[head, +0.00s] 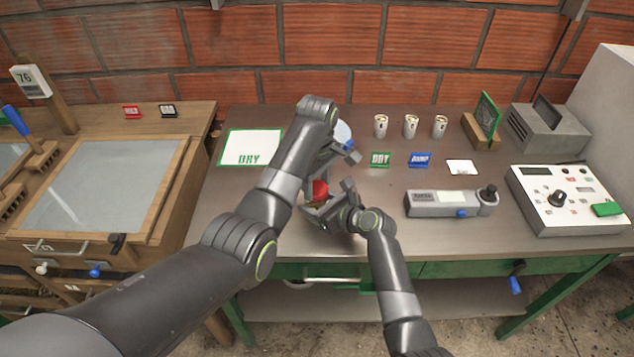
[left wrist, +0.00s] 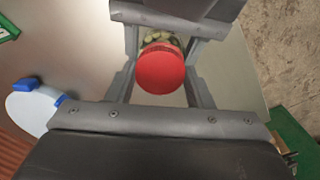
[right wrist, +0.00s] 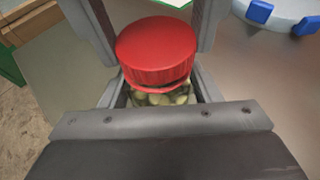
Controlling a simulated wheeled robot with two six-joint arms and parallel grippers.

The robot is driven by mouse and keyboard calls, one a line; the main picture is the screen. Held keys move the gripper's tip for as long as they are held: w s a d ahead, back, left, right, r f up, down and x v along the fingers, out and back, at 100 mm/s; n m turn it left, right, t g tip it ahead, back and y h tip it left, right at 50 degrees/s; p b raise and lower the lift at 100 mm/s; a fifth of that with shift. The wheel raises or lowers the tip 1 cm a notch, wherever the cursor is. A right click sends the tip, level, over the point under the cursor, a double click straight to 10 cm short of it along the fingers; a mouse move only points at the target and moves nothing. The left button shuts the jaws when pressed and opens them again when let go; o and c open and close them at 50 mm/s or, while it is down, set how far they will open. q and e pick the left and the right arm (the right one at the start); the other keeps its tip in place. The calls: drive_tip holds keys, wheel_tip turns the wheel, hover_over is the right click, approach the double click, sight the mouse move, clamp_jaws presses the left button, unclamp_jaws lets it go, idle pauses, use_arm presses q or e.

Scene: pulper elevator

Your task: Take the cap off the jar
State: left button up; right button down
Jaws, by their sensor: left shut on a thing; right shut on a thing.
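The jar has a red cap (head: 320,190) and clear walls with pale beans inside. In the head view it stands mostly hidden between my two grippers, over the near part of the bench. My left gripper (left wrist: 160,75) comes from above and is shut on the cap, a finger on each side. My right gripper (right wrist: 158,98) is shut on the jar body (right wrist: 158,98), just below the cap. In the right wrist view the cap (right wrist: 155,50) sits on top of the jar. I cannot tell whether it is loose.
A white DRY mat (head: 250,147) lies left on the bench. A pale round dish with blue clips (left wrist: 30,108) is close behind the grippers. Several small cans (head: 411,126) stand at the back. A grey handheld device (head: 436,203) and a control box (head: 568,199) occupy the right.

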sight(317, 188)
use_arm(q)
drive_tip(key=shift+r, duration=0.25)
drive_tip(key=shift+r, duration=0.85)
drive_tip(key=shift+r, duration=2.05)
use_arm(e)
drive_tip(key=shift+c, duration=2)
unclamp_jaws()
drive_tip(key=shift+s+d, duration=0.1)
